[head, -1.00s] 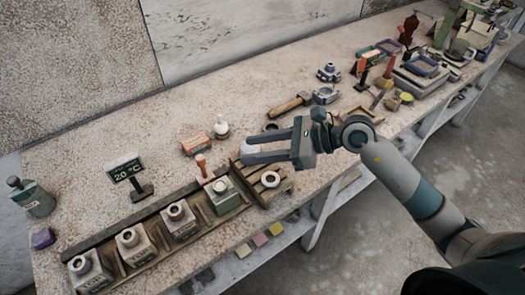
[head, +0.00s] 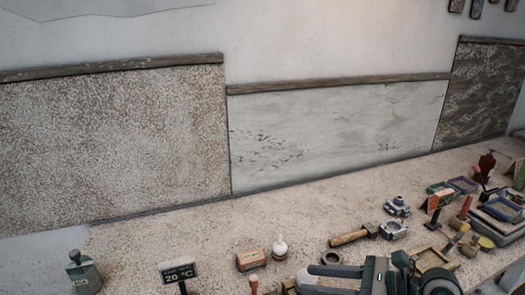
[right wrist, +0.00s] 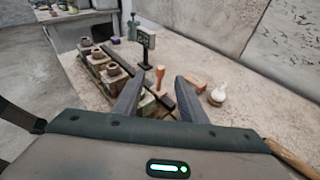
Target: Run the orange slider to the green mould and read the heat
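The orange slider handle (head: 254,284) stands upright at the bottom edge of the head view, and shows whole in the right wrist view (right wrist: 160,78). The sign beside it (head: 180,272) reads 20 °C. The green mould (right wrist: 148,104) shows only in part in the right wrist view, between and behind my fingers; in the head view it is below the frame. My right gripper (head: 305,279) is open and empty above the bench, its fingers (right wrist: 160,93) pointing toward the slider handle without touching it. My left gripper is not in view.
An orange block (head: 251,260) and a white bulb (head: 280,249) sit near the slider. A mallet (head: 353,236) and several tools lie to the right. The bench toward the wall is clear.

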